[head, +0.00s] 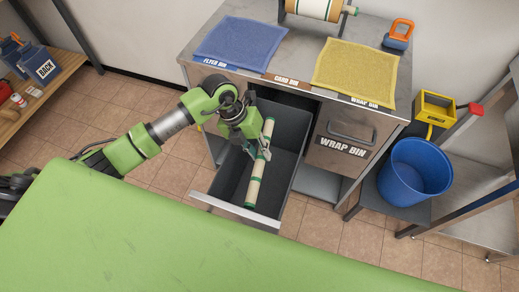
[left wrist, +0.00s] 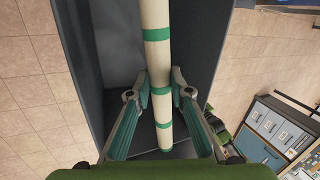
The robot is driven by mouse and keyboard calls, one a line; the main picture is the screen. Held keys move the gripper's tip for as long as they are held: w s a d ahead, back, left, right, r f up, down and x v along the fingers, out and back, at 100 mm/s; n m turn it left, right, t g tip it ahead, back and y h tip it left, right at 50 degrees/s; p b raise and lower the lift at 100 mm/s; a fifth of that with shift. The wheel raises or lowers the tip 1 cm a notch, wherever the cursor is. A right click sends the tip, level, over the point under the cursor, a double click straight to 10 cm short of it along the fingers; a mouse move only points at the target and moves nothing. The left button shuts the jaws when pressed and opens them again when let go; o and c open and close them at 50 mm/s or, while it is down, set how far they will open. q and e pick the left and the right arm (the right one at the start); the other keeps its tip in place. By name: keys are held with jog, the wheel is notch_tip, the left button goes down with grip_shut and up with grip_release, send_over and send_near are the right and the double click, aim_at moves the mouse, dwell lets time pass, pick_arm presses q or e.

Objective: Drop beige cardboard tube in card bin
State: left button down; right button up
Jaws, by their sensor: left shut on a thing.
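The beige cardboard tube (head: 254,182) has green bands and shows in the head view over the inside of the open dark drawer (head: 232,180), lengthwise along it. The drawer is pulled out below the card bin label (head: 286,79). My left gripper (head: 260,152) is shut on the tube near its middle. In the left wrist view the tube (left wrist: 157,55) runs between the fingers of my left gripper (left wrist: 161,90). I cannot tell whether the tube touches the drawer floor. My right gripper is not in view.
A closed wrap bin drawer (head: 345,135) is right of the open one. A blue mat (head: 240,42) and yellow mat (head: 356,73) lie on the counter. A blue bucket (head: 414,170) stands at the right. A green surface (head: 180,235) fills the foreground.

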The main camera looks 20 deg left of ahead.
pick_arm(q)
jog(key=shift+f+b, duration=1.6)
jog(key=shift+f, duration=1)
jog(key=c, duration=1.8)
grip_release()
jog(key=shift+o, duration=0.2)
jog(key=shift+a+r, duration=0.1)
jog(key=shift+r, duration=0.25)
jog(key=v, duration=1.1)
jog(key=shift+r, duration=0.15)
